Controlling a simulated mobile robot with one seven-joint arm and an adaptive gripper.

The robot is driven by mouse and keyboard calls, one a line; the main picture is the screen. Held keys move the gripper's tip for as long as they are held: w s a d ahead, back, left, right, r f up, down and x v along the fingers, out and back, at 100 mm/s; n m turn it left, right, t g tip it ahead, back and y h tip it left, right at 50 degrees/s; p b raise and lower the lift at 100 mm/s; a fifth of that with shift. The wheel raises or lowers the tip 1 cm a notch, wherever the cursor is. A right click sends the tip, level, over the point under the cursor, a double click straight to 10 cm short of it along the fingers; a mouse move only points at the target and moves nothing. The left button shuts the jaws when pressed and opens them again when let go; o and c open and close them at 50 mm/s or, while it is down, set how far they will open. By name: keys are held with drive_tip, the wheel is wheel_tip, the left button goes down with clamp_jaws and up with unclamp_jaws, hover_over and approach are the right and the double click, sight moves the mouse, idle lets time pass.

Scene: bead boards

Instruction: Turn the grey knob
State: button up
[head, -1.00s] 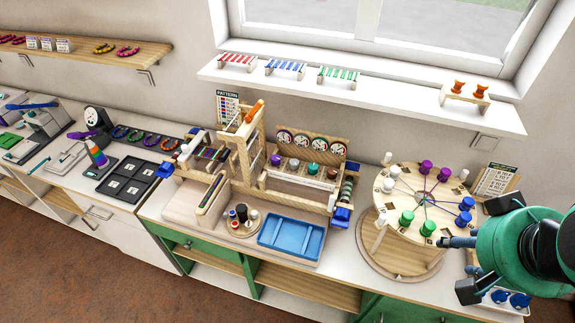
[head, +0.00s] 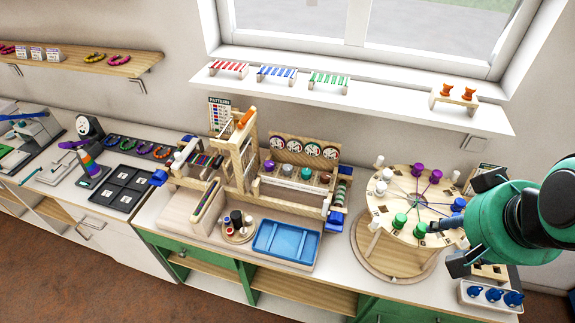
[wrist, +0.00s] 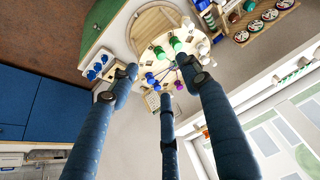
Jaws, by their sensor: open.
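The grey knob (head: 287,169) looks pale grey. It is the second from the left in a row of coloured knobs below several round dials, on the wooden unit in the middle of the counter. A purple knob (head: 269,165) is on its left and a green knob (head: 306,173) on its right. My gripper (head: 452,226) is open and empty at the right, over the near right side of the round peg table, well apart from the grey knob. In the wrist view its fingers (wrist: 163,74) are spread. I cannot pick out the grey knob there.
The round wooden table (head: 376,218) carries white, purple, green and blue pegs. A box with blue knobs (head: 492,295) stands below my gripper. A blue tray (head: 289,243) lies in front of the dial unit. The window shelf (head: 380,108) overhangs the counter behind.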

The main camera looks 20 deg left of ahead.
drive_tip(key=w+a+r+g+p, duration=0.1)
drive_tip(key=w+a+r+p, duration=0.1)
drive_tip(key=w+a, duration=0.35)
drive_tip(key=w+a+r+g+p, duration=0.1)
drive_tip(key=w+a+r+p, duration=0.1)
drive_tip(key=w, duration=0.6)
drive_tip(key=m+g+p, duration=0.1)
drive_tip(key=g+p, duration=0.2)
drive_tip(key=p, duration=0.6)
hover_over(288, 167)
wheel_tip(288, 167, down, 20)
drive_tip(key=shift+s+r, duration=0.1)
wheel_tip(288, 167, down, 14)
drive_tip(key=shift+r+p, duration=0.15)
drive_tip(key=shift+p, duration=0.25)
drive_tip(key=shift+c, duration=0.2)
